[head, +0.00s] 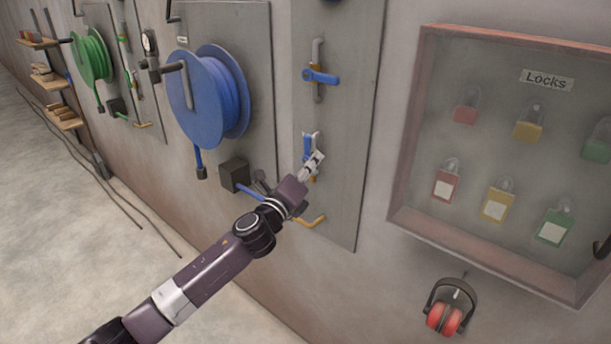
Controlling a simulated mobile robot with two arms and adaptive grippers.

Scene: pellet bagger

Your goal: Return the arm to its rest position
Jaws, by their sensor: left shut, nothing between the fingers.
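My left arm comes in from the bottom left and reaches to the wall panel. My left gripper (313,163) is shut and empty, at the front of the lower blue valve handle (308,146). The gripper overlaps the handle's lower end; I cannot tell whether they touch. This lower handle points up and down along its pipe. Above it, an upper blue valve handle (321,76) lies crosswise on its pipe. My right gripper is not in view.
A blue hose reel (208,97) hangs left of the valves, with a dark box (234,176) below it. A framed lock cabinet (408,130) is on the right, with red ear muffs (445,318) hanging below. Open floor (60,240) lies at the left.

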